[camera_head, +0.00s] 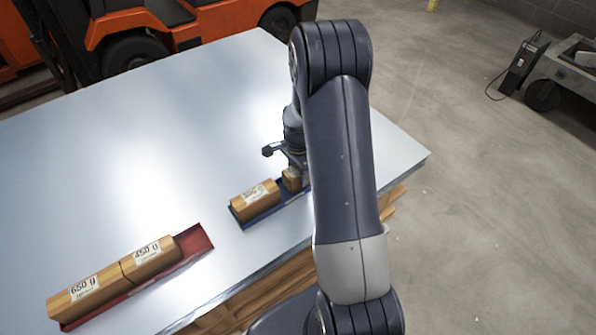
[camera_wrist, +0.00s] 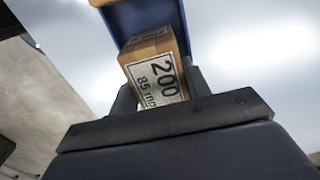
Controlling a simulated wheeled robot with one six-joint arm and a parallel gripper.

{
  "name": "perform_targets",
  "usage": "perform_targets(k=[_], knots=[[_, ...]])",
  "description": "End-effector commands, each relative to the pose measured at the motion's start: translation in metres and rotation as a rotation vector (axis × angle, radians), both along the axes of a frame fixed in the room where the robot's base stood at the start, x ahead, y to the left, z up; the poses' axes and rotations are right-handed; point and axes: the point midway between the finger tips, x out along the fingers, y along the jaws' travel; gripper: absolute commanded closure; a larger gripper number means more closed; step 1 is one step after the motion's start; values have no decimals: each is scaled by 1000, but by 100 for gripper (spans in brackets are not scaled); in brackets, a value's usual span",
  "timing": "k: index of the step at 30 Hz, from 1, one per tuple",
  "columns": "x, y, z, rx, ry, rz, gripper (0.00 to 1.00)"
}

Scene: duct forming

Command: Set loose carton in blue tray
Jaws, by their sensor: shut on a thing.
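The blue tray (camera_head: 264,214) lies near the table's front edge, partly behind my arm. A brown carton (camera_head: 255,199) with a white label sits in its left part. My gripper (camera_head: 295,168) is over the tray's right part, shut on a smaller carton (camera_head: 290,181). In the wrist view this held carton (camera_wrist: 155,70) shows a label reading 200 and 85 mm, between the fingers of my gripper (camera_wrist: 162,95). The blue tray (camera_wrist: 143,18) shows just beyond it. Whether the held carton touches the tray floor I cannot tell.
A red tray (camera_head: 196,241) at the table's front left holds two cartons (camera_head: 86,289) marked 650 g and 450 g. The metal table top (camera_head: 130,150) is clear behind the trays. An orange forklift (camera_head: 150,35) stands beyond the table.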

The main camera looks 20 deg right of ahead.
Motion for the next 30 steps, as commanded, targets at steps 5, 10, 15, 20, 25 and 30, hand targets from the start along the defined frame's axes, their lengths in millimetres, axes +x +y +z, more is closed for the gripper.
perform_targets(k=[5, 10, 15, 20, 25, 30], knots=[[0, 0, 0, 0, -1, 0, 49], [0, 0, 0, 0, 0, 0, 35], [0, 0, 0, 0, 0, 0, 29], [0, 0, 1, 0, 0, 0, 29], [1, 0, 16, 0, -3, 0, 29], [1, 0, 48, -1, -5, 0, 29]])
